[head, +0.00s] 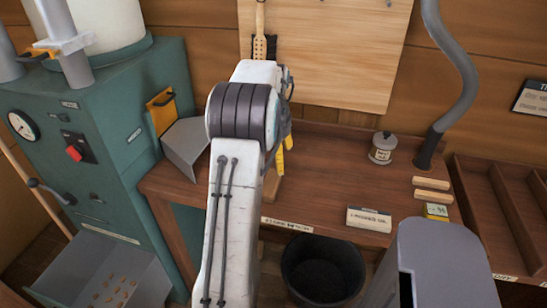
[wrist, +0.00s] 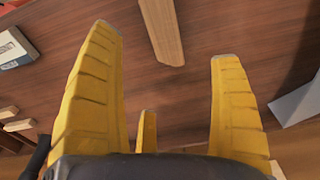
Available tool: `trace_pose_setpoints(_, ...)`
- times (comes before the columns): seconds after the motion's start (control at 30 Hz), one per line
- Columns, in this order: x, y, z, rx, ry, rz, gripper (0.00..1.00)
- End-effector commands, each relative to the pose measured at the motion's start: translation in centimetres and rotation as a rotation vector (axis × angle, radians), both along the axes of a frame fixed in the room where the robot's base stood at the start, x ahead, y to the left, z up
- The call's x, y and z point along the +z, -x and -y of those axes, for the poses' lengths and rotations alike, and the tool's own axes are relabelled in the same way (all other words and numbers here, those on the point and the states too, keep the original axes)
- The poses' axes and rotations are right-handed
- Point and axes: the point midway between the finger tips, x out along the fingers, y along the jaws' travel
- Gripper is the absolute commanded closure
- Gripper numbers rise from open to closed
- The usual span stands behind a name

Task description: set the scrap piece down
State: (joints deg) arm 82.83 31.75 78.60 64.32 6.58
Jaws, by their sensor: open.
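A light-brown wooden strip, which looks like the scrap piece (wrist: 163,32), lies on the dark wooden bench (wrist: 195,75). In the wrist view its near end shows between the spread fingertips, and its far end runs out of the top of the picture. Part of it shows in the head view (head: 271,185), beside my arm on the bench's front part. My gripper (wrist: 167,42) has yellow fingers, is wide open and is over the bench. A gap shows between the strip and each finger. In the head view my white arm hides most of the gripper (head: 285,152).
A grey metal chute (head: 186,148) juts from the green machine (head: 118,110) at left. A white labelled block (head: 368,219), two small wooden blocks (head: 432,190) and a tin (head: 382,150) stand on the bench's right. A black bucket (head: 322,272) is below the front edge.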

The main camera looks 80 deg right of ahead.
Motion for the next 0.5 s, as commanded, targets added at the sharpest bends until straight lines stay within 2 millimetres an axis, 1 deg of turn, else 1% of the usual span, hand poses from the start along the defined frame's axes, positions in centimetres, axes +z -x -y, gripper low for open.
trace_pose_setpoints(0.1, 0.6, 0.0, 0.0, 0.0, 0.001, 0.0, 0.15)
trace_pose_setpoints(0.27, 1.0, 0.0, -0.1, 0.001, 0.001, 0.0, 0.15)
trace_pose_setpoints(0.33, 1.2, -0.5, -0.4, 0.012, 0.002, 0.0, 0.15)
trace_pose_setpoints(0.37, 1.3, -1.0, -0.6, 0.022, 0.003, 0.0, 0.15)
trace_pose_setpoints(0.43, 1.9, -2.6, -1.5, 0.061, 0.009, 0.001, 0.15)
trace_pose_setpoints(0.47, 2.2, -3.5, -2.1, 0.084, 0.012, 0.001, 0.15)
trace_pose_setpoints(0.5, 2.7, -5.0, -3.1, 0.124, 0.017, 0.003, 0.15)
